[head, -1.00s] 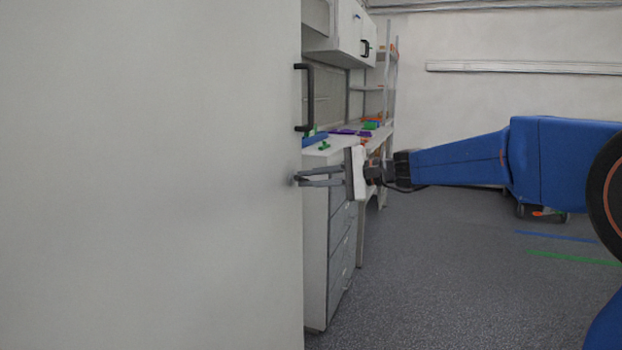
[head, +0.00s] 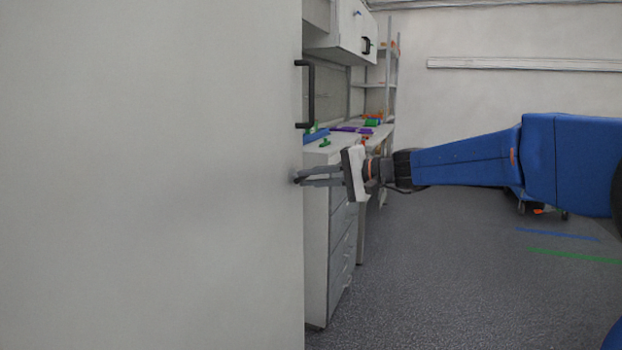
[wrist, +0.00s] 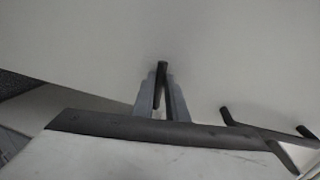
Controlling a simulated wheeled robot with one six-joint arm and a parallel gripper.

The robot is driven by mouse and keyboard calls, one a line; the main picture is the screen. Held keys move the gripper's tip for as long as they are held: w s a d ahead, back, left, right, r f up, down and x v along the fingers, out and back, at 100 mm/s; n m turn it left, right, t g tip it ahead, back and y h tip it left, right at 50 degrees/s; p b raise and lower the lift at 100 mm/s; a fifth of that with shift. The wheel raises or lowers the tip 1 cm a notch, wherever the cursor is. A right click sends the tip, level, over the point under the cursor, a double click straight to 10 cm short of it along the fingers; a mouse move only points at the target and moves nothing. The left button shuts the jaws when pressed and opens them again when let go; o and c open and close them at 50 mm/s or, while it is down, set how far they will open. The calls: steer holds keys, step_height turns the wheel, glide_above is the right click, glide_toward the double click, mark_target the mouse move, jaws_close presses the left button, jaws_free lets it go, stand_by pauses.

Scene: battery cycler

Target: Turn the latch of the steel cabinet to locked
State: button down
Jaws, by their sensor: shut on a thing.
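The steel cabinet (head: 150,180) fills the left of the head view as a plain pale side, with its door face edge-on at the right. My gripper (head: 300,179) reaches that face from the right, below the black door handle (head: 310,95). In the wrist view my gripper (wrist: 162,90) has its two grey fingers closed around a dark, narrow latch (wrist: 162,72) that stands out from the pale door. The latch is tilted only slightly in that view. Its base and any lock marks are not visible. The door handle also shows in the wrist view (wrist: 260,131), right of the fingers.
Behind the cabinet stands a drawer unit (head: 340,250) under a workbench with small coloured items. A wall cupboard (head: 345,30) hangs above it. Open grey floor (head: 430,280) lies to the right, with blue and green tape lines.

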steer(key=c, duration=1.8)
jaws_free()
steer(key=shift+o, duration=0.2)
steer(key=v, duration=1.7)
steer(key=shift+d, duration=0.15)
steer(key=shift+s, duration=0.15)
steer(key=s+d+f+n+g+h, duration=0.1)
steer(key=s+d+f+h, duration=0.2)
steer(key=s+f, duration=0.45)
steer(key=s+d+f+n+h, duration=0.15)
steer(key=s+f+h, duration=0.25)
steer(key=s+f, duration=0.4)
steer(key=s+d+f+g+h, duration=0.1)
steer(key=s+d+f+h, duration=0.2)
steer(key=s+f, duration=0.45)
steer(key=s+d+f+n+t+h, duration=0.1)
steer(key=s+d+f+h, duration=0.3)
steer(key=s+d, duration=0.4)
steer(key=shift+s+d+f+h, duration=0.3)
steer(key=shift+s+f+h, duration=0.1)
steer(key=shift+s+f, duration=0.4)
